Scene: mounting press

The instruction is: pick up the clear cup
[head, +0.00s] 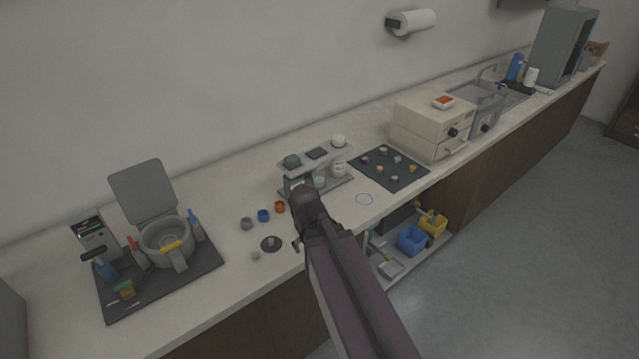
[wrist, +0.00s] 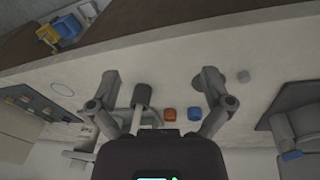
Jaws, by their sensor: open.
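What looks like the clear cup (head: 319,181), small and pale greenish, stands on the lower level of a grey two-level stand (head: 327,189) in the head view. The cup cannot be made out clearly in the wrist view. Nothing is held.
Small blue (head: 263,216) and orange (head: 279,207) pots sit left of the stand. A dark mat (head: 407,181) with several small pieces lies right. The press (head: 168,241) is on the left. A blue ring mark (head: 365,200) lies on clear counter.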

